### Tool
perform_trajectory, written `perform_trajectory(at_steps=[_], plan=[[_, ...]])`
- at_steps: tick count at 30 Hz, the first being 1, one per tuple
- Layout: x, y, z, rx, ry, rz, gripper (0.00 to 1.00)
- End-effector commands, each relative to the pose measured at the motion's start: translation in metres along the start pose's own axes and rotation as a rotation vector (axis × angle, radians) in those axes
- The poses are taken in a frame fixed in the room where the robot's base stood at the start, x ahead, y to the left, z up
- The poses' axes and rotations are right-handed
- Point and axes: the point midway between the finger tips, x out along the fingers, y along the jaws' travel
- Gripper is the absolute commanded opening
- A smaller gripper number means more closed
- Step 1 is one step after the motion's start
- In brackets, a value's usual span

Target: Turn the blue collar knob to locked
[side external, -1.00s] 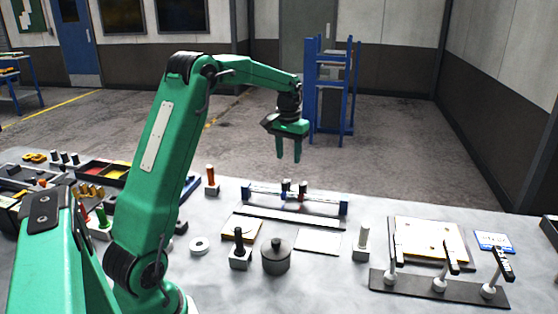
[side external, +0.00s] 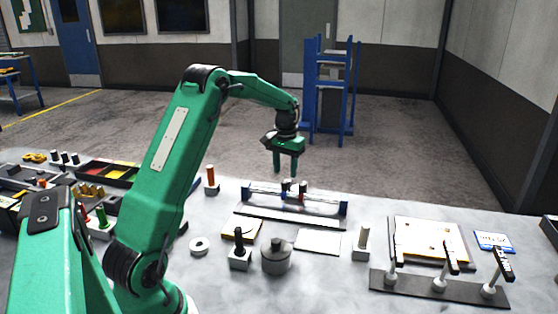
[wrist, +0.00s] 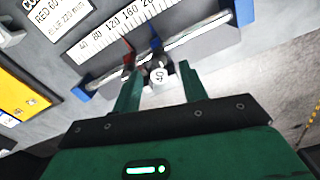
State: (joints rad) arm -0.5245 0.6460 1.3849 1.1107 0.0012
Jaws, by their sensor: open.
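The blue collar (side external: 283,196) sits on a rail beside a red collar (side external: 303,195), and dark knobs top both. In the wrist view the blue collar (wrist: 155,43) and red collar (wrist: 127,68) show only as narrow strips on the bright rod. A dark knob with a pale marked face (wrist: 160,74) appears between my fingers there; I cannot tell which collar it belongs to, or read its setting. My gripper (side external: 286,170) is open and empty, pointing down above the collars. In the wrist view my gripper (wrist: 160,88) has its fingers spread either side of the knob.
The rail has blue end blocks (side external: 343,208) and a millimetre scale (wrist: 125,25). A label plate (wrist: 62,12) mentions red and blue. A grey lidded cylinder (side external: 276,258), a black-handled block (side external: 240,255) and a pale post (side external: 362,244) stand in front. Levers (side external: 440,284) are at right.

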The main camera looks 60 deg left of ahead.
Motion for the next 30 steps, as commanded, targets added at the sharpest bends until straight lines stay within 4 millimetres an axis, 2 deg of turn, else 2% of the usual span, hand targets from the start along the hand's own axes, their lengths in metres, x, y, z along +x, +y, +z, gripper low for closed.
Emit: perform_trajectory(at_steps=[3,9,21,27,28,30], plan=[[0.016,0.000,0.001,0.000,-0.004,0.000,0.43],[0.033,0.000,0.000,0.000,-0.001,0.000,0.43],[0.038,0.000,0.000,0.000,0.000,0.000,0.43],[0.038,0.000,0.000,0.000,0.000,0.000,0.04],[0.038,0.000,0.000,0.000,0.000,0.000,0.00],[0.038,0.000,0.000,0.000,0.000,0.000,0.00]])
